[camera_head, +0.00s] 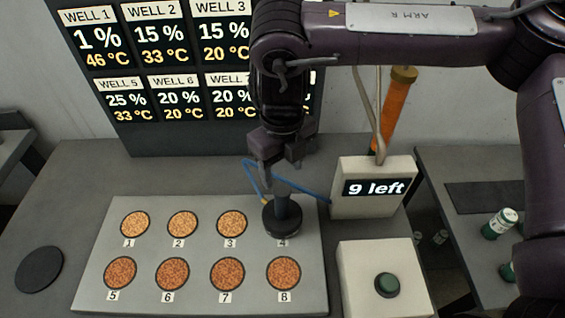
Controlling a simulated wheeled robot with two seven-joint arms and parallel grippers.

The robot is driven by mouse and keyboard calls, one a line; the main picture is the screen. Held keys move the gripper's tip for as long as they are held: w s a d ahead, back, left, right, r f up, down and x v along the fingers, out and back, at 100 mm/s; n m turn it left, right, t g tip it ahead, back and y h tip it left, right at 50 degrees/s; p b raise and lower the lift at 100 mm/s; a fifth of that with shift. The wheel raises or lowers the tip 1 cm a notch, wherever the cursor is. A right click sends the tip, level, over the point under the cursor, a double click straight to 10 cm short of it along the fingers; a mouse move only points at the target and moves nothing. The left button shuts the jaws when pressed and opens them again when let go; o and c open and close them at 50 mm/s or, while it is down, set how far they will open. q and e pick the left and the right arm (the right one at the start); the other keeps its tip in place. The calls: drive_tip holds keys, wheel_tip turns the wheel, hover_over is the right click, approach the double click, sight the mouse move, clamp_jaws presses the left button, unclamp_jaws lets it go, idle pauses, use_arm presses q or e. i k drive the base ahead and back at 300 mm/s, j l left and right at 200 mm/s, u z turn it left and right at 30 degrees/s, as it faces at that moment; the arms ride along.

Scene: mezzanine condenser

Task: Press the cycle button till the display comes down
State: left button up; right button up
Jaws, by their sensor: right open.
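A round dark green button (389,285) sits on a cream box (352,262) at the lower right; nothing covers it. A cream display box (375,188) behind it reads "9 left". The large dark board (140,139) at the back lists wells with percentages and temperatures; my right arm hides part of it. My right gripper (273,182) is open, pointing down just above a black probe-like piece (282,215) that covers well 4. I cannot tell whether the gripper touches that piece. The gripper is up and left of the button. My left gripper is out of view.
A grey plate (200,291) holds numbered wells with orange-brown grains. A blue cord (292,183) runs from near my gripper towards the display box. A black disc (39,269) lies at left.

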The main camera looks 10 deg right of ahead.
sight(390, 284)
drive_tip(key=k, duration=2)
